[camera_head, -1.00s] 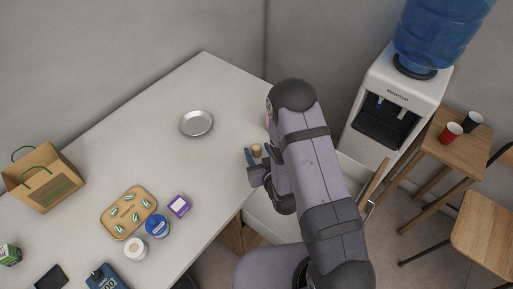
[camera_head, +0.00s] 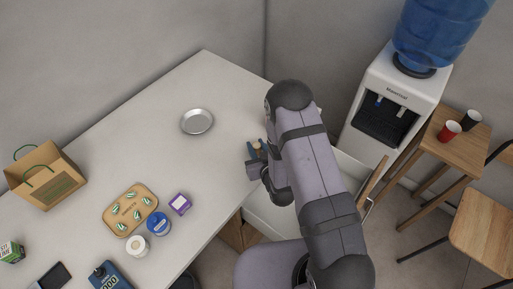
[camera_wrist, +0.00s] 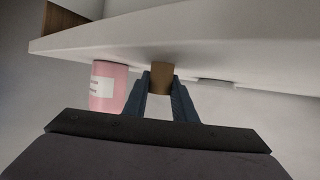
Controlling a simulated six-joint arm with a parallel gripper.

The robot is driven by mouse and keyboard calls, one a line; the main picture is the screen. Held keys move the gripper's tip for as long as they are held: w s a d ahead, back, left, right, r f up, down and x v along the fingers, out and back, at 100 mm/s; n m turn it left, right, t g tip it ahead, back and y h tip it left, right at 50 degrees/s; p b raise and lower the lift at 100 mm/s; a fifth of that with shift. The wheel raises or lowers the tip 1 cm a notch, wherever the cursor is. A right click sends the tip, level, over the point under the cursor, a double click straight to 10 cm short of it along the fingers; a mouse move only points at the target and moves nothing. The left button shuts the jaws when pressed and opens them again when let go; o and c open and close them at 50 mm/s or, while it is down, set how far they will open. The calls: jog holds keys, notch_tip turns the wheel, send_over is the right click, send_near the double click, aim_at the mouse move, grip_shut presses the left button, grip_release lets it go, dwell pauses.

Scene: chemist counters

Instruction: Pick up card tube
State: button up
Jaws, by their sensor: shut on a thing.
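The card tube (camera_wrist: 161,77) is a small brown cylinder. In the wrist view it is between the two dark fingers of my gripper (camera_wrist: 160,88), which are shut on it. In the head view the tube (camera_head: 257,148) shows as a small tan top at the counter's right side, and my gripper (camera_head: 256,151) is around it. My arm covers part of the area to its right. I cannot tell whether the tube still touches the counter.
A pink container (camera_wrist: 108,87) with a white label stands close beside the gripper. A round metal dish (camera_head: 197,121) lies farther back on the counter. A tray (camera_head: 112,222), a blue-lidded jar (camera_head: 158,224) and a paper bag (camera_head: 66,163) are to the left. The counter between is clear.

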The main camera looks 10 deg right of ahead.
aim_at(256, 145)
jog(key=shift+r, duration=0.25)
jog(key=shift+r+b, duration=0.9)
jog(key=shift+r, duration=3.85)
jog(key=shift+r, duration=0.1)
